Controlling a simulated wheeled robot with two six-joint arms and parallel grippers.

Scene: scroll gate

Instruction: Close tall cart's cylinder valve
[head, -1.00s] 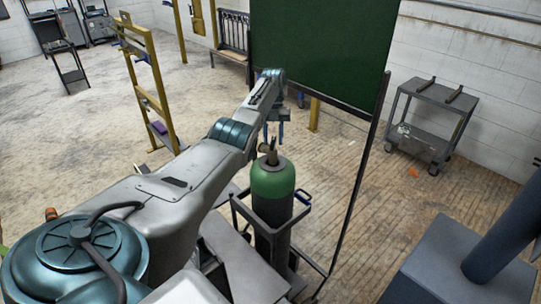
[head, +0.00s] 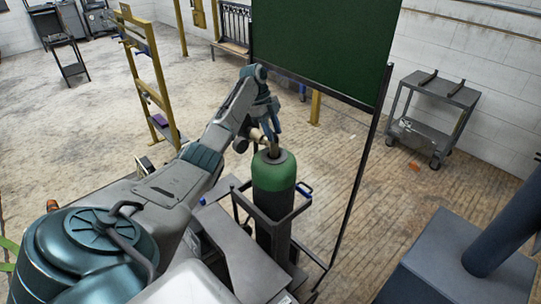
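The gas cylinder (head: 273,175), with a green shoulder and dark body, stands upright in a tall dark cart (head: 238,205) near the middle of the head view. Its valve (head: 273,151) is on top, small and brass-grey. My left gripper (head: 272,132) points down from the arm's end, right at or just above the valve. The fingers overlap the valve in this view, so I cannot tell whether they touch it or how far apart they are. The valve's handwheel is not clearly visible. My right gripper is not in view.
A dark green panel (head: 322,45) on a thin black frame stands close behind the cylinder. A yellow post frame (head: 150,80) is at the left. A low grey cart (head: 432,110) stands by the right wall. The floor between is mostly clear.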

